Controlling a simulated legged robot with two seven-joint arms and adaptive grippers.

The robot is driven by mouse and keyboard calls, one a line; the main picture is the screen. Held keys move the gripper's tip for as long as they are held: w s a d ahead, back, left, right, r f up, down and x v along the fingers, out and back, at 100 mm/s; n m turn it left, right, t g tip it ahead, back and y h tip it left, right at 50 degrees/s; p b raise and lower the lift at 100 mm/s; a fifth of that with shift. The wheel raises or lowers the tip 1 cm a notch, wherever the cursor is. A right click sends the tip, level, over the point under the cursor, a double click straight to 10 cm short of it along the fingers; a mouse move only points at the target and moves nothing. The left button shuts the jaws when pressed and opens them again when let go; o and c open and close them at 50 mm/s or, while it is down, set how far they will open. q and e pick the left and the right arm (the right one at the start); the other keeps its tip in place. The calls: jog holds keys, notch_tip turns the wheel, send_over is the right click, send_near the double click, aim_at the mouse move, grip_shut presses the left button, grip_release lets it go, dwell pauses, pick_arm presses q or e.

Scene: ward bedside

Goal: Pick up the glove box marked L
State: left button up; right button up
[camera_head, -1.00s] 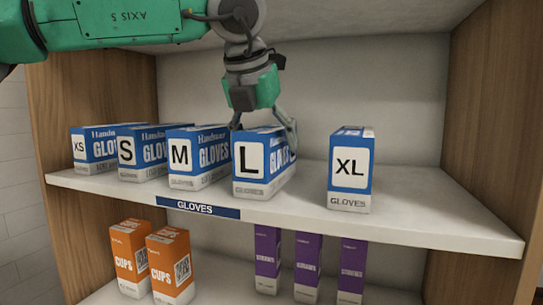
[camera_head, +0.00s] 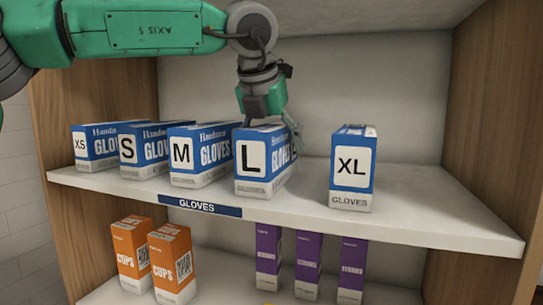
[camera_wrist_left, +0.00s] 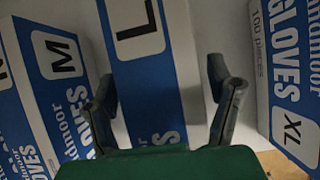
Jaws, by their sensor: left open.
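The glove box marked L (camera_head: 265,163) is blue and white and stands on the upper shelf between the M and XL boxes. My left gripper (camera_head: 270,125) is open above and around the rear part of it, reaching down from above. One finger shows at the box's right side; the other is mostly hidden. In the left wrist view the L box (camera_wrist_left: 150,85) lies between the two spread fingers of the gripper (camera_wrist_left: 160,78). The left finger is close to the box's edge; a gap shows at the right finger. My right gripper is not in view.
The M box (camera_head: 200,155) stands close on the left, with the S box (camera_head: 143,150) and XS box (camera_head: 95,147) beyond. The XL box (camera_head: 352,168) stands apart on the right, with free shelf between. Orange cups boxes (camera_head: 172,263) and purple boxes (camera_head: 308,265) stand below.

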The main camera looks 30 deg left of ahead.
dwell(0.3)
pick_arm(q)
jog(key=c, duration=1.6)
jog(key=shift+c, duration=0.2)
jog(key=shift+r, duration=0.1)
